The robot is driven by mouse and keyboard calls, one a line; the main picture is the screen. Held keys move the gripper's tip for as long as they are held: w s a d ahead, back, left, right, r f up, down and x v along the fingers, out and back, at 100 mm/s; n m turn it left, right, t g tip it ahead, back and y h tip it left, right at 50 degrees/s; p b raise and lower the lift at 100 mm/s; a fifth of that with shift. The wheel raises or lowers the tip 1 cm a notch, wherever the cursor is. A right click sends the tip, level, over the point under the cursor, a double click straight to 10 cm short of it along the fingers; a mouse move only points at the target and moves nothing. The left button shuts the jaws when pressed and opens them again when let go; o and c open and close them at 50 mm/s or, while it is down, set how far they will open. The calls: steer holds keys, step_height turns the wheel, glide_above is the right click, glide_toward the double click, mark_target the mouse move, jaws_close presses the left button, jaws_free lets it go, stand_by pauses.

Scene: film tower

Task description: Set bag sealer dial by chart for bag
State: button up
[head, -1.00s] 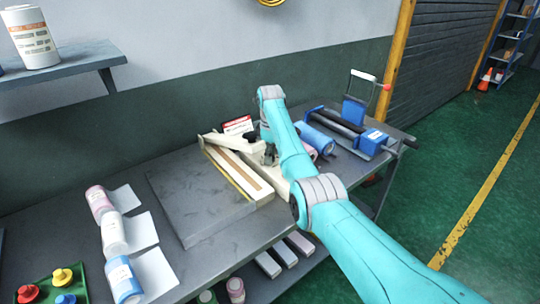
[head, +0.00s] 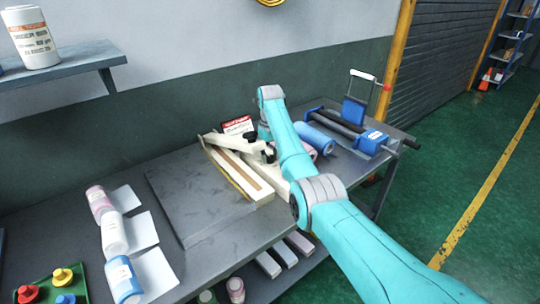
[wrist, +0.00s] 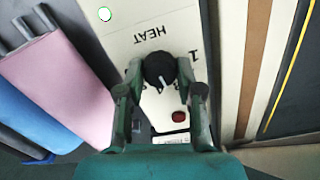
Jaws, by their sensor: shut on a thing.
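The cream bag sealer (head: 238,178) lies on the grey bench, and its control face (wrist: 135,35) fills the middle of the wrist view. The black dial (wrist: 159,67) sits below the word HEAT, which appears upside down; its white pointer line points down in the picture. A digit 1 shows to its right; other marks are covered. My gripper (wrist: 160,84) is shut on the dial, a finger at each side. In the head view my arm partly hides the gripper. A red-topped card (head: 238,126), perhaps the chart, stands behind the sealer; its text is unreadable.
A pink roll (wrist: 62,85) and a blue roll (wrist: 30,112) lie beside the sealer. A blue clamp-like device (head: 371,142) is at the bench's right end. Bottles with white sheets (head: 155,270) stand at left. A grey plate (head: 190,205) lies left of the sealer.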

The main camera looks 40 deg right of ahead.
mark_target(270, 156)
steer(key=shift+m, duration=2)
steer(key=o, duration=1.2)
steer(key=shift+c, duration=0.2)
step_height(270, 156, up, 12)
